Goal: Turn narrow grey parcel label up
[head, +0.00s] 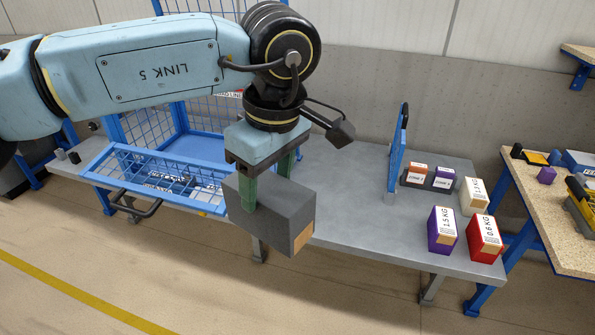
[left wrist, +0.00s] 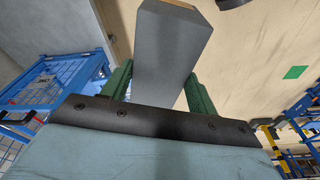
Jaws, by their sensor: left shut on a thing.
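The narrow grey parcel (head: 285,218) is held in the air by my left gripper (head: 268,190), in front of the grey table's front edge. The gripper's green fingers are shut on it from above. The parcel is a dark grey box with a tan patch on its right end in the head view. No white label shows on the faces in sight; its other faces are hidden. In the left wrist view the grey parcel (left wrist: 170,50) sticks out between the green fingers of my left gripper (left wrist: 160,85). My right gripper is not in view.
The grey table (head: 350,215) has free room in its middle. A blue upright divider (head: 397,145) stands on it. To its right are several labelled boxes, including a purple one (head: 442,230) and a red one (head: 484,238). A blue wire basket (head: 165,175) is at left.

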